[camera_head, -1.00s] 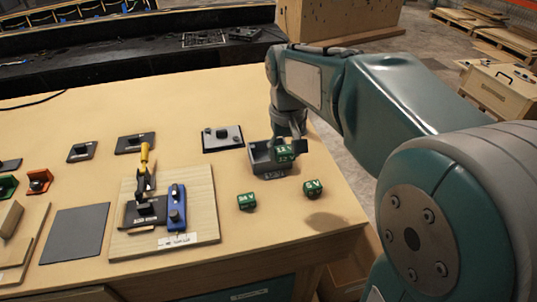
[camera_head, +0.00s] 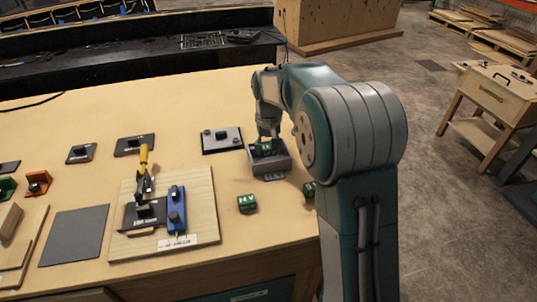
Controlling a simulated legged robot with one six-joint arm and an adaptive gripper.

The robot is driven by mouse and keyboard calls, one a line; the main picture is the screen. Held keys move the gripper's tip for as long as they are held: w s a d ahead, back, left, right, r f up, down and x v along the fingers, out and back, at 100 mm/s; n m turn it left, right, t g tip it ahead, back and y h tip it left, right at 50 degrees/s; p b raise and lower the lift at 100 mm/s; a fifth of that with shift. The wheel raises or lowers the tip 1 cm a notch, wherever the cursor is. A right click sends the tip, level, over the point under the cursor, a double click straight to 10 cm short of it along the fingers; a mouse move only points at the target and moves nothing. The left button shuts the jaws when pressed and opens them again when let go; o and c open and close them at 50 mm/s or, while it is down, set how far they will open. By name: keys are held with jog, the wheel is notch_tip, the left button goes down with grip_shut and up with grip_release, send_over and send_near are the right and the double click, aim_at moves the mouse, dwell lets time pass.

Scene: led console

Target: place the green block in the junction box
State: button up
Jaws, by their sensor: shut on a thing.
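The junction box (camera_head: 270,166) is a grey open-topped box near the right side of the wooden table. My gripper (camera_head: 266,142) points down over it, small in view and partly hidden by the block and my arm. It is shut on a green block (camera_head: 262,149), which is at the box's opening; I cannot tell whether it touches the floor of the box. A second green block (camera_head: 247,203) with white lettering stands on the table in front of the box. A third green block (camera_head: 309,189) stands to the right, partly hidden by my arm.
A wooden board (camera_head: 197,215) with a yellow-handled lever and a blue switch unit lies left of the blocks. A dark plate with a knob (camera_head: 221,139) lies behind and left of the box. A grey mat (camera_head: 74,236) is farther left.

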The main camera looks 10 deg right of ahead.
aim_at(269, 147)
jog(key=shift+s+f, duration=0.1)
jog(key=shift+f, duration=1.15)
jog(key=o, duration=1.1)
jog(key=shift+f, duration=0.1)
notch_tip(269, 147, up, 12)
jog(key=shift+r, duration=0.15)
jog(key=s+r+t, duration=0.1)
jog(key=s+r, duration=0.3)
jog(key=s, duration=0.3)
jog(key=s+f+t, duration=0.1)
jog(key=s+t, duration=0.1)
jog(key=s, duration=0.9)
jog(key=s+f+t, duration=0.2)
jog(key=s, duration=1)
jog(key=shift+f+t, duration=0.3)
